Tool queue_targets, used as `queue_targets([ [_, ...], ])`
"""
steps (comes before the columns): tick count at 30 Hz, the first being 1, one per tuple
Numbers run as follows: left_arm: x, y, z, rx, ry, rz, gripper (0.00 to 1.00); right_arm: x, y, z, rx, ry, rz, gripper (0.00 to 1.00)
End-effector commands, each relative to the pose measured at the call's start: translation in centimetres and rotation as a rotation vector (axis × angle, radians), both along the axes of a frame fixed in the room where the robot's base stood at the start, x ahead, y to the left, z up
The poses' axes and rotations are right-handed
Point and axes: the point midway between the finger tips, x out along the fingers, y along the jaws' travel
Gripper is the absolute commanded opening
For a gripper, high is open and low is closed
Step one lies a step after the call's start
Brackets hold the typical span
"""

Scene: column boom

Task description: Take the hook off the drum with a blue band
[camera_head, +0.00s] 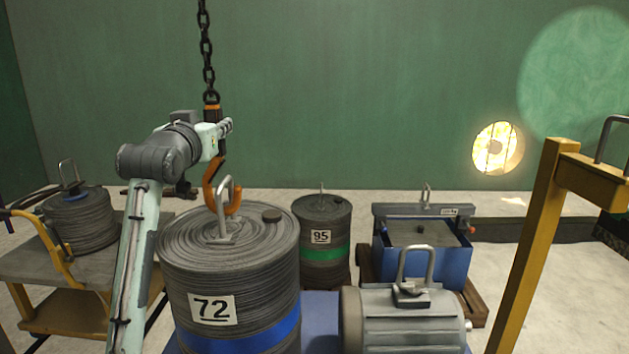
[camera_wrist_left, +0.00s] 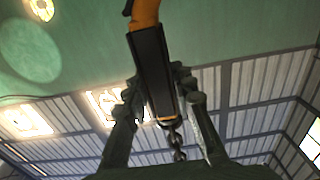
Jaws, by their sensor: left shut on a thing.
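The drum with a blue band (camera_head: 230,250) stands in the left middle of the head view, labelled 72, with a metal lifting eye (camera_head: 224,207) on its lid. The orange hook (camera_head: 211,190) hangs from a chain (camera_head: 206,50), and its curve is at the eye; it appears to pass through it. My left gripper (camera_head: 216,132) is shut on the dark shank above the hook. In the left wrist view the fingers of my left gripper (camera_wrist_left: 158,84) lie on both sides of the black shank (camera_wrist_left: 152,68), with the orange hook (camera_wrist_left: 145,12) above. My right gripper is out of view.
A green-banded drum (camera_head: 322,240) labelled 95 stands behind. A yellow frame (camera_head: 528,235) rises at far right. A cart (camera_head: 30,262) with a grey coil (camera_head: 82,220) stands left.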

Motion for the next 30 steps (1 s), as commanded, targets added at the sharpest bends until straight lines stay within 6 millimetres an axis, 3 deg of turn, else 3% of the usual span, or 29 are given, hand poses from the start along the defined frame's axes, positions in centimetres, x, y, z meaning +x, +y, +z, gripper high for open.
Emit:
queue_targets([
  [17, -0.1, 0.4, -0.6, 0.000, -0.014, 0.000, 0.00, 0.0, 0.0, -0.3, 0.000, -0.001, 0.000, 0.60],
  [30, 0.0, 3.6, -0.4, 0.002, -0.014, 0.002, 0.00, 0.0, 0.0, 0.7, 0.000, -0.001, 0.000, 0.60],
])
